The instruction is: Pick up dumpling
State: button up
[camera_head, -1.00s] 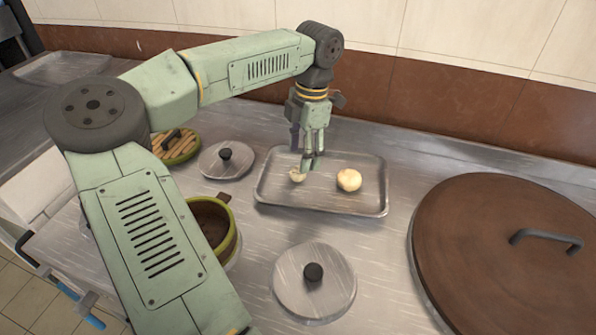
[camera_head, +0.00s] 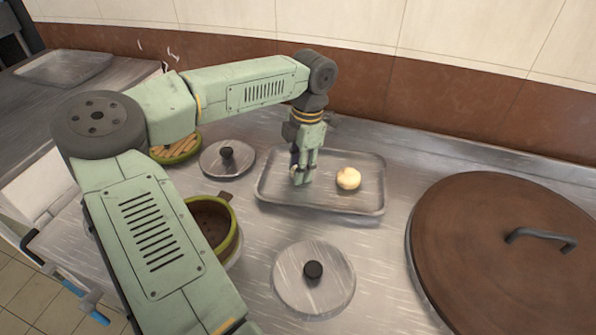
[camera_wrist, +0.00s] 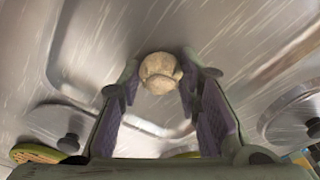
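One pale round dumpling (camera_head: 348,178) rests on the right part of the shallow metal tray (camera_head: 340,208) in the head view. My gripper (camera_head: 301,181) points down over the left part of the tray, where it mostly hides a second dumpling. In the wrist view this pale dumpling (camera_wrist: 160,73) shows between the two fingers, near their tips. The fingers of my gripper (camera_wrist: 158,86) are spread, with a gap seen at the left finger. I cannot tell whether the right finger touches the dumpling.
A lidded pot (camera_head: 490,245) stands at the right. Metal lids with black knobs lie in front (camera_head: 290,285) and behind left (camera_head: 222,167) of the tray. A green-rimmed steamer (camera_head: 228,245) is partly behind my arm. A wall rises behind the counter.

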jog(key=c, duration=0.4)
jog(key=shift+o, duration=0.2)
